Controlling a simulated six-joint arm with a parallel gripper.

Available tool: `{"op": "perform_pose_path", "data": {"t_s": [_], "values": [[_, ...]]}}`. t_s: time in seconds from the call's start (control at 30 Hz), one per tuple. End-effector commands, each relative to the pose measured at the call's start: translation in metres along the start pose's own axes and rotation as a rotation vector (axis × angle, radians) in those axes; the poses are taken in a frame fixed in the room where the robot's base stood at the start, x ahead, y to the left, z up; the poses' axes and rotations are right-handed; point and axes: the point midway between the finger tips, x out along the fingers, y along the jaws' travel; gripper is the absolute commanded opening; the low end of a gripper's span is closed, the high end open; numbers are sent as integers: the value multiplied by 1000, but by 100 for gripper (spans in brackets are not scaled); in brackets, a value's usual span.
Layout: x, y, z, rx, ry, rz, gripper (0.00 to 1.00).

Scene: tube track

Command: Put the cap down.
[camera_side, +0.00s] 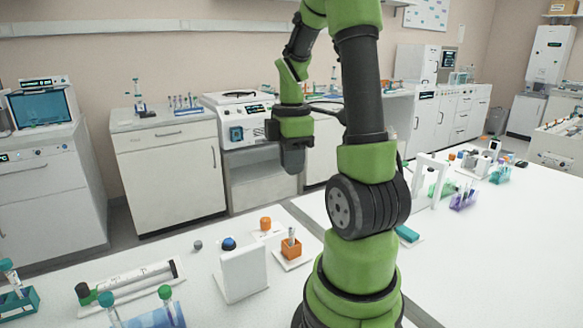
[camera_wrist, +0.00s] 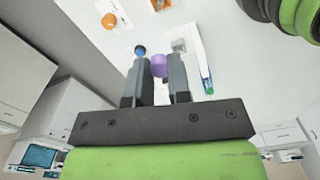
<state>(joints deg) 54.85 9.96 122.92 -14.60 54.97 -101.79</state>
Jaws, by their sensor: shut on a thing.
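A purple cap (camera_wrist: 159,65) sits between the fingertips of my gripper (camera_wrist: 159,72) in the wrist view, and the fingers are closed on its sides. In the side view my gripper (camera_side: 293,168) hangs in the air behind the near bench, above the level of its top. The cap cannot be made out in the side view.
On the near bench stand a white stand (camera_side: 243,275), a blue-topped piece (camera_side: 228,243), an orange cap (camera_side: 265,223) and an orange block (camera_side: 291,247) holding a tube. A small grey piece (camera_side: 198,245) lies left of them.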

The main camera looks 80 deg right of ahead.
Motion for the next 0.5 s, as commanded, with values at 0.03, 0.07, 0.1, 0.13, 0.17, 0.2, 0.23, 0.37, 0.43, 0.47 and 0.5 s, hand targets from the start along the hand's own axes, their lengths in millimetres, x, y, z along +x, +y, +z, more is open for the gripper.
{"op": "perform_pose_path", "data": {"t_s": [0.03, 0.07, 0.1, 0.13, 0.17, 0.2, 0.23, 0.37, 0.43, 0.47, 0.5], "values": [[-1, 0, 0, 0, 0, 1, 0], [-1, 0, 0, 0, 0, 1, 0], [-1, 0, 0, 0, 0, 1, 0], [-1, 0, 0, 0, 0, 0, 0], [-1, 0, 0, 0, 0, 0, 0], [0, 0, 0, 0, 0, 0, 0], [0, 0, 0, 0, 0, 0, 0], [1, 5, -2, 0, 0, -2, 0], [4, 14, -5, 1, 0, -2, 0], [6, 20, -8, 2, 0, -2, 0], [9, 29, -12, 2, 0, -3, 0]]}}
